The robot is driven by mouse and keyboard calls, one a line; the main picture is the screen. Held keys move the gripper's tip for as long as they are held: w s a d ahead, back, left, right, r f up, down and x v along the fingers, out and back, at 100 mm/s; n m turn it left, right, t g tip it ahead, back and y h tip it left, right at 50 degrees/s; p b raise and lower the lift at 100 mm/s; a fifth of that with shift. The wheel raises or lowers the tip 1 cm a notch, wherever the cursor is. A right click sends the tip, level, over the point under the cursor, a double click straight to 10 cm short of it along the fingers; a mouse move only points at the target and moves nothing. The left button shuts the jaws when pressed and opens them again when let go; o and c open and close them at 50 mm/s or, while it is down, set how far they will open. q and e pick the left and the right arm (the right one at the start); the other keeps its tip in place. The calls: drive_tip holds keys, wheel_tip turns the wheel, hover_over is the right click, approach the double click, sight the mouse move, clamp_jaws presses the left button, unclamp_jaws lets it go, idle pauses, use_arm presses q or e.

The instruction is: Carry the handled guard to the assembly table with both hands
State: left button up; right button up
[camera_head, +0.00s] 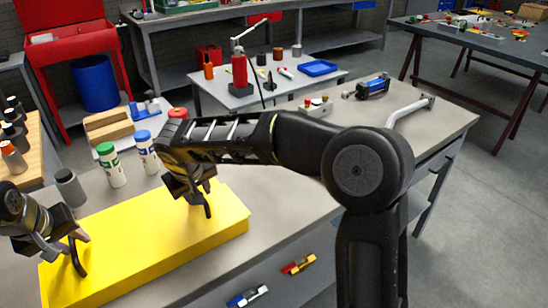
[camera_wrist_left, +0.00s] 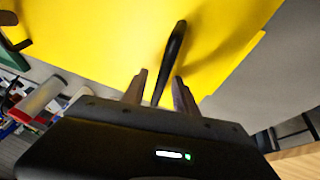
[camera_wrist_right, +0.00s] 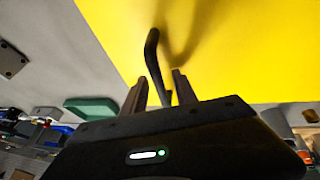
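The handled guard (camera_head: 150,245) is a long yellow block-shaped piece lying on the grey workbench, with a black handle near each end. My left gripper (camera_head: 72,238) is at the left handle (camera_head: 79,260). In the left wrist view, its two fingers (camera_wrist_left: 160,90) stand apart on either side of that handle (camera_wrist_left: 173,50), with a gap showing. My right gripper (camera_head: 198,188) is at the right handle (camera_head: 208,206). In the right wrist view, its fingers (camera_wrist_right: 160,90) straddle that handle (camera_wrist_right: 152,50), also apart. Which table is the assembly table is not clear.
Green-capped (camera_head: 111,165) and blue-capped (camera_head: 145,152) bottles and a grey cylinder (camera_head: 70,187) stand behind the guard. A bent grey bar (camera_head: 410,108) and a blue tool (camera_head: 372,88) lie at the bench's far end. A dark table (camera_head: 480,38) with small parts stands back right, beyond open floor.

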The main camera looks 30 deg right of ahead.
use_arm(q)
drive_tip(key=shift+r, duration=0.15)
drive_tip(key=v, duration=1.1)
drive_tip(key=shift+s+r, duration=0.2)
drive_tip(key=shift+r, duration=0.1)
use_arm(e)
drive_tip(key=v, duration=1.2)
